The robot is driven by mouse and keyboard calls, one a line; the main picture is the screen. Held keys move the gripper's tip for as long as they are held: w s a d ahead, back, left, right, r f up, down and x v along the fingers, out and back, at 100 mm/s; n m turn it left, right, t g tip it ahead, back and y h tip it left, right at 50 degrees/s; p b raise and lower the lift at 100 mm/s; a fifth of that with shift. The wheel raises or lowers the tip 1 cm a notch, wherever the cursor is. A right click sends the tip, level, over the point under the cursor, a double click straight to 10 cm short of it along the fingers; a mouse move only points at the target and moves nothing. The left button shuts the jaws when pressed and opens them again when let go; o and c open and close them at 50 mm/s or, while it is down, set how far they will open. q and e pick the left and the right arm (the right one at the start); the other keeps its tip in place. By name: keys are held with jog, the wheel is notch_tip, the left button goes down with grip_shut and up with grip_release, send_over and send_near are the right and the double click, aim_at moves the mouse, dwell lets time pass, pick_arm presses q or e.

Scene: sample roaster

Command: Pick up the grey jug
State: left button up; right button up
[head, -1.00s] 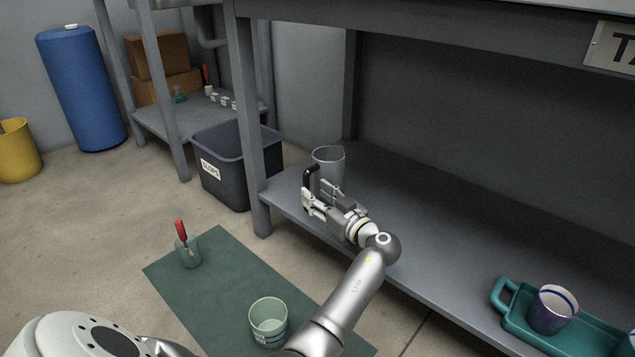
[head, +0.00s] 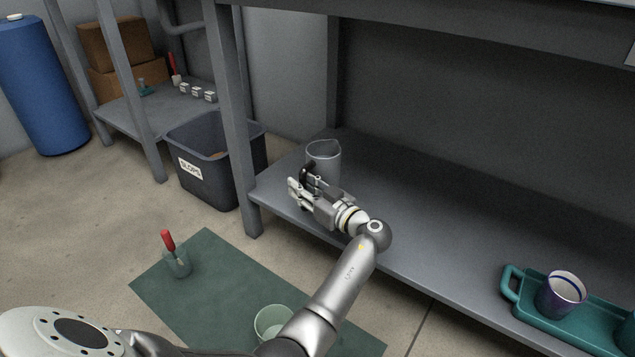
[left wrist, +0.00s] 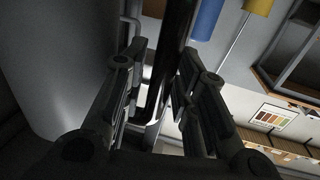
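The grey jug (head: 323,155) stands upright on the low shelf of the grey bench, near its left end. Its black handle (head: 307,171) faces my left gripper (head: 299,187). In the left wrist view the jug's grey wall (left wrist: 62,65) fills the left side. The dark handle (left wrist: 172,65) runs between the two fingers of my left gripper (left wrist: 160,82), with a visible gap between it and the left finger. The gripper looks open around the handle. The jug's lower part is partly hidden behind the gripper in the head view. My right gripper is not in view.
A bench post (head: 238,130) and a dark SLOPS bin (head: 215,180) stand left of the jug. A teal tray (head: 513,310) with a purple cup (head: 562,295) is on the shelf at right. A green mat (head: 215,275) holds a pale green beaker (head: 272,320) and a glass (head: 178,263) with a red-handled tool.

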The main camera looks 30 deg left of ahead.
pick_arm(q)
grip_shut()
jog(key=shift+r, duration=0.15)
jog(key=shift+r, duration=0.15)
